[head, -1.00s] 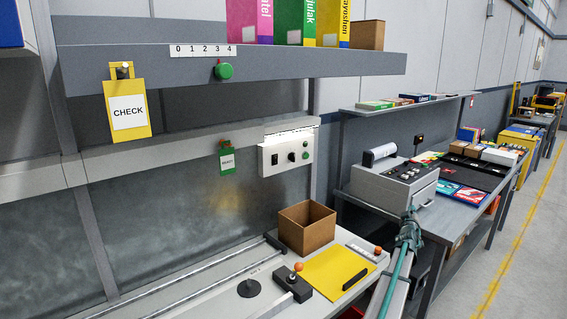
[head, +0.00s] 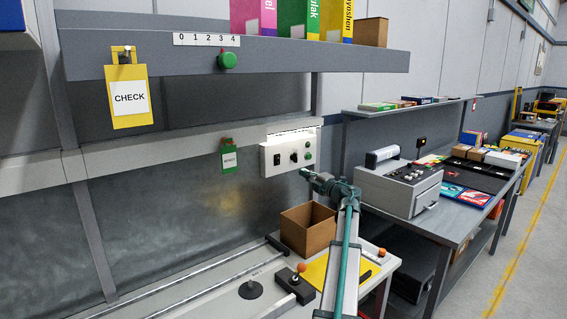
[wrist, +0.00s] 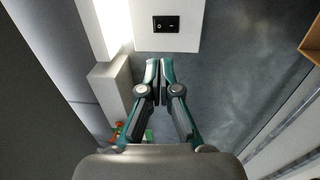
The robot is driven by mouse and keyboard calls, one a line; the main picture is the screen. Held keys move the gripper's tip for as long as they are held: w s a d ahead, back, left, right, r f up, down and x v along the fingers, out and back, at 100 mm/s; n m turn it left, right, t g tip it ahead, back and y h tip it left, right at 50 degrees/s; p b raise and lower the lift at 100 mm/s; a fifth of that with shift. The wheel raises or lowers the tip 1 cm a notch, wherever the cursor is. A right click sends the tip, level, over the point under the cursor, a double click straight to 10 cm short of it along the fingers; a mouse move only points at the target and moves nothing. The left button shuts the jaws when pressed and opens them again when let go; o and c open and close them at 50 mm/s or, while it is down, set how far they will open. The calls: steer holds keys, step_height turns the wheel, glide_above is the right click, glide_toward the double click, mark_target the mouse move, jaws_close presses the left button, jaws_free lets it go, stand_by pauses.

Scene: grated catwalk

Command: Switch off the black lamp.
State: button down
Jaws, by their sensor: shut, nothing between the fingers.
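I cannot make out a clear black lamp in these views. A white control box (head: 287,154) is mounted on the wall, with a black rocker switch (head: 277,158), a dark knob and a green button; a bright strip runs along its top. In the wrist view, the black rocker switch (wrist: 166,24) sits on the pale box face (wrist: 188,42), just beyond my fingertips. My gripper (wrist: 158,66) is shut and empty, its fingers pointing towards the box. In the head view, my gripper (head: 306,175) is just below and right of the box. Contact is not visible.
A shelf (head: 240,60) overhangs. A green tag (head: 228,157) hangs left of the control box. A black disc with a stem (head: 250,289) and an orange-knobbed lever (head: 294,283) are on the bench.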

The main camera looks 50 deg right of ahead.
mark_target(279, 158)
steer(key=p+x, duration=0.3)
steer(key=x, duration=0.9)
steer(key=shift+w+d+r, duration=0.15)
steer(key=shift+w+d, duration=0.2)
steer(key=shift+w, duration=0.6)
